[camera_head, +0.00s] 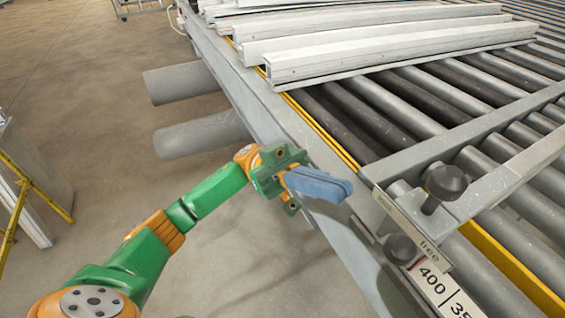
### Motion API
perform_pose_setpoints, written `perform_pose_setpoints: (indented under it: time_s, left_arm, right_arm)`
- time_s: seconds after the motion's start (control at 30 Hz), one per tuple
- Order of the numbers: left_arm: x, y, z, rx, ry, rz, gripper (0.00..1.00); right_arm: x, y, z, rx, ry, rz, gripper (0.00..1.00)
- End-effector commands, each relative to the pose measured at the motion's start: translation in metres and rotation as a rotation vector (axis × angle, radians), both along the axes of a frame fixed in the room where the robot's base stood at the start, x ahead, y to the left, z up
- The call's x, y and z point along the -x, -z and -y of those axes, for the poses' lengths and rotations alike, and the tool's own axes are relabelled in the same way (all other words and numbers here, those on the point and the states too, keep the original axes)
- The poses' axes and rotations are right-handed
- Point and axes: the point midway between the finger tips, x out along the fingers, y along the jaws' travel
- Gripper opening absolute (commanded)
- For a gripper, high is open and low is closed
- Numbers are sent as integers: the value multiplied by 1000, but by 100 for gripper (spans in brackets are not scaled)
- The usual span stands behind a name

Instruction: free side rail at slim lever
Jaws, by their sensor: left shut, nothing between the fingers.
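My left gripper (348,190) has its blue fingers shut with nothing between them. It is beside the bench's grey side frame, left of two dark round knobs. The upper knob (446,182) sits on a short stem, and the lower knob (400,249) is on the outer side. A label strip (405,218) between them reads "free" near its lower end; its upper word is too small to read. Grey rails (450,138) run across the rollers by the knobs. I cannot tell which part is the slim lever. My right gripper is not in view.
Long pale profiles (390,52) lie stacked across the rollers (400,100) at the back. A white scale plate (443,287) shows "400". Two grey cylinders (200,135) stick out left of the frame. A yellow stand (30,190) is at far left. Open floor lies between.

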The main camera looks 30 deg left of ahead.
Motion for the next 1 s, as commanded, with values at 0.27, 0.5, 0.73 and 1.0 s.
perform_pose_setpoints:
  time_s: [0.27,0.5,0.73,1.0]
  left_arm:
    - [-22,39,-38,-1,-5,0,0]
    - [-35,55,-64,0,-3,-1,0]
    - [-37,55,-69,0,-1,0,0]
    - [-37,55,-69,0,-2,-1,0]
  right_arm:
    - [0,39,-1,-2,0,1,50]
    - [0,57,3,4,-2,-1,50]
    - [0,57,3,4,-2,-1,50]
    - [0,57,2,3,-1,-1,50]
